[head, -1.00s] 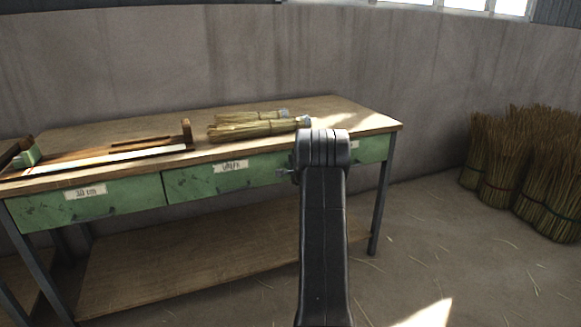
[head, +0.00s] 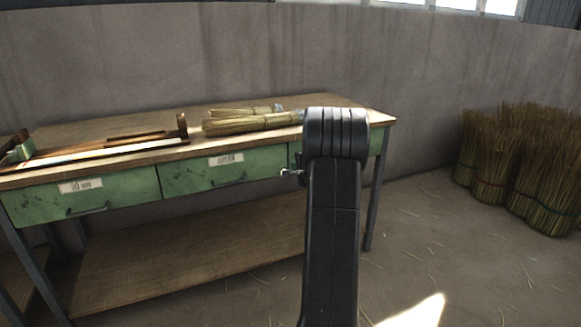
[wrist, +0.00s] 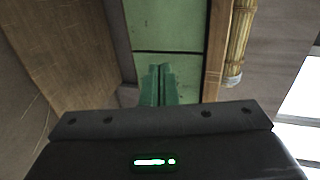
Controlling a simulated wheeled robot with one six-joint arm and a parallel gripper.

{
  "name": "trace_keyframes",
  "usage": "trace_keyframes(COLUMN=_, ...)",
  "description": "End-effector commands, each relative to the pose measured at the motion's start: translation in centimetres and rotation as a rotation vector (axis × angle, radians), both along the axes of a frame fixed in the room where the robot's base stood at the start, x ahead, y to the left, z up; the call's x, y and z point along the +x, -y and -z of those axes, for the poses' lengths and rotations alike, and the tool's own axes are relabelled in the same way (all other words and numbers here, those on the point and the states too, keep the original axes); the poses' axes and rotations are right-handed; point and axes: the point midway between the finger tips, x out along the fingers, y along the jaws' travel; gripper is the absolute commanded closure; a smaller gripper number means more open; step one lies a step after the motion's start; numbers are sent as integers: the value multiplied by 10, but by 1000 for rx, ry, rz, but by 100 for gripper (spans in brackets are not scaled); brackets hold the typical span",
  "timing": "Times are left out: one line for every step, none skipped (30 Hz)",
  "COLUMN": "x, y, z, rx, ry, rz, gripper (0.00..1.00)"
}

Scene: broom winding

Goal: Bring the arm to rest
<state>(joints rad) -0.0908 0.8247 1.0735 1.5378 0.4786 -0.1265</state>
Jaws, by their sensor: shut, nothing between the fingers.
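My gripper shows in the wrist view (wrist: 160,72) as two narrow green fingers closed together, with nothing between them. Beyond them are the green drawer fronts (wrist: 170,30) of the workbench; I cannot tell the exact gap. In the head view my black arm stands upright in front of the bench, right of centre, and mostly hides my gripper.
The workbench (head: 330,105) bears straw bundles (head: 240,122) and a wooden fixture (head: 110,146) at left. Below is a wide shelf (head: 190,245). Straw sheaves (head: 545,175) stand at right by the wall. Floor between bench and sheaves is clear except for loose straws.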

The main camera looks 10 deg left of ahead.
Motion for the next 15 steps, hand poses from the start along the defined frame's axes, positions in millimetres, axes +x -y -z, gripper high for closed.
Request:
trace_keyframes(x=-6, y=5, z=-2, rx=-1, ry=-1, rz=1, gripper=100)
trace_keyframes(x=-9, y=7, z=-3, rx=1, ry=0, rz=1, gripper=100)
trace_keyframes(x=-13, y=9, z=-5, rx=1, ry=0, rz=1, gripper=100)
trace_keyframes(x=-15, y=11, z=-5, rx=0, ry=-1, rz=1, gripper=100)
trace_keyframes(x=-17, y=12, z=-6, rx=0, ry=-1, rz=1, gripper=100)
trace_keyframes(x=-19, y=13, z=-7, rx=-1, ry=-1, rz=1, gripper=100)
trace_keyframes(x=-21, y=14, z=-7, rx=-1, ry=-1, rz=1, gripper=100)
trace_keyframes(x=-22, y=15, z=-8, rx=-1, ry=-1, rz=0, gripper=100)
trace_keyframes(x=-23, y=15, z=-8, rx=-1, ry=-1, rz=0, gripper=100)
trace_keyframes(x=-23, y=16, z=-8, rx=-1, ry=-1, rz=0, gripper=100)
trace_keyframes(x=-23, y=16, z=-8, rx=-1, ry=-1, rz=0, gripper=100)
trace_keyframes(x=-24, y=16, z=-8, rx=-1, ry=-1, rz=0, gripper=100)
trace_keyframes(x=-24, y=16, z=-8, rx=-1, ry=-1, rz=0, gripper=100)
trace_keyframes(x=-24, y=16, z=-8, rx=-1, ry=-1, rz=0, gripper=100)
trace_keyframes(x=-24, y=16, z=-8, rx=-1, ry=-1, rz=0, gripper=100)
